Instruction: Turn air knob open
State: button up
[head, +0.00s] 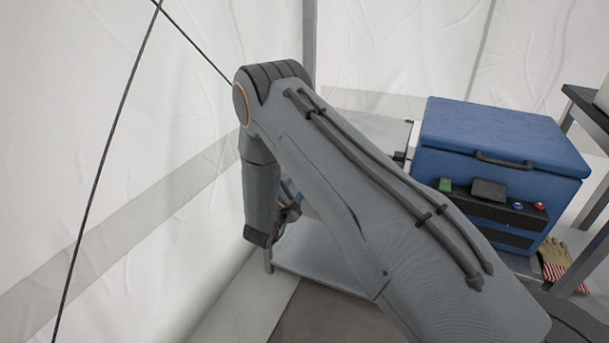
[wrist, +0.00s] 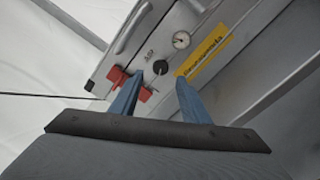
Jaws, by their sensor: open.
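The air knob (wrist: 160,67) is a small round black knob on a grey metal panel (wrist: 133,62) in the wrist view, beside a small "AIR" marking. My gripper (wrist: 158,79) is open, with its two blue fingers pointing at the panel. In the picture the knob lies just beyond and between the fingertips; I cannot tell how much depth is left between them. Nothing is held. In the head view my arm hides the knob and most of the gripper.
In the wrist view a pressure gauge (wrist: 181,40), a yellow label (wrist: 205,50) and a red part (wrist: 117,78) sit close around the knob. In the head view a blue box (head: 500,140) stands at the right, with striped gloves (head: 557,262) beside it. A tent wall is at the left.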

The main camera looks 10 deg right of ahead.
jog(key=shift+v, duration=1.45)
